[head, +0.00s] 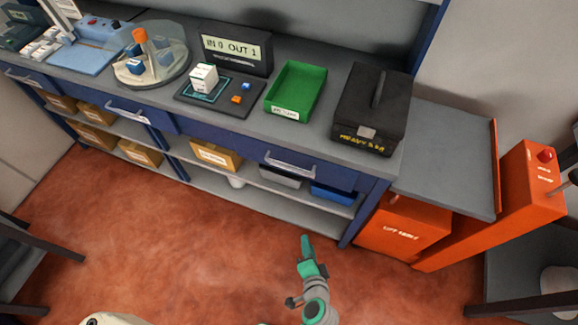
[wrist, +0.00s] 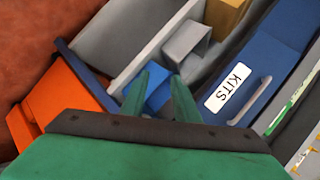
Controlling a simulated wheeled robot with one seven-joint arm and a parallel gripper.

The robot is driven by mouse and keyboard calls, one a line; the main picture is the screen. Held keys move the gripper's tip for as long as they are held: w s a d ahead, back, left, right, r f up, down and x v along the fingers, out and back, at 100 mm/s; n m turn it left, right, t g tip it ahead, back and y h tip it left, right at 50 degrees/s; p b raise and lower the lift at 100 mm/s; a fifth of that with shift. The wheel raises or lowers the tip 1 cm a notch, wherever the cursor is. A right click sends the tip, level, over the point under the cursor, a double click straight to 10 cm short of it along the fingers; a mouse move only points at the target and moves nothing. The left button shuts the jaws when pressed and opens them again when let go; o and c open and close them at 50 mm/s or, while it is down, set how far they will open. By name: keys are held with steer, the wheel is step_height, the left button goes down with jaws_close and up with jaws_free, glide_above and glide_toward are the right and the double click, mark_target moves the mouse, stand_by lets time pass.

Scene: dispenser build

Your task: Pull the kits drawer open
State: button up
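The kits drawer (wrist: 265,62) is a blue front with a white KITS label and a grey bar handle (wrist: 250,102) in the wrist view. In the head view I take it to be the rightmost blue drawer (head: 255,155) under the bench top, with its handle (head: 290,163); the label is not readable there. The drawer looks closed. My gripper (wrist: 162,74) has two green fingers spread apart with nothing between them. In the head view my gripper (head: 306,243) is over the red floor in front of the bench, below and apart from the handle.
A blue bin (head: 333,193) and a cardboard box (head: 216,155) sit on the shelf under the drawers. A green tray (head: 296,88) and a black case (head: 372,108) stand on the bench top. An orange lift cart (head: 400,225) stands to the right. The floor before the bench is clear.

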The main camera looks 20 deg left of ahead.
steer(key=w+a+r+y, duration=0.2)
steer(key=w+y, duration=0.1)
steer(key=w, duration=0.3)
steer(key=n+g+y, duration=0.2)
steer(key=g+y, duration=0.1)
steer(key=y, duration=0.5)
glide_toward(289, 167)
steer(key=x, duration=1)
steer(key=shift+w+f, duration=0.1)
steer(key=shift+f, duration=0.2)
jaws_close()
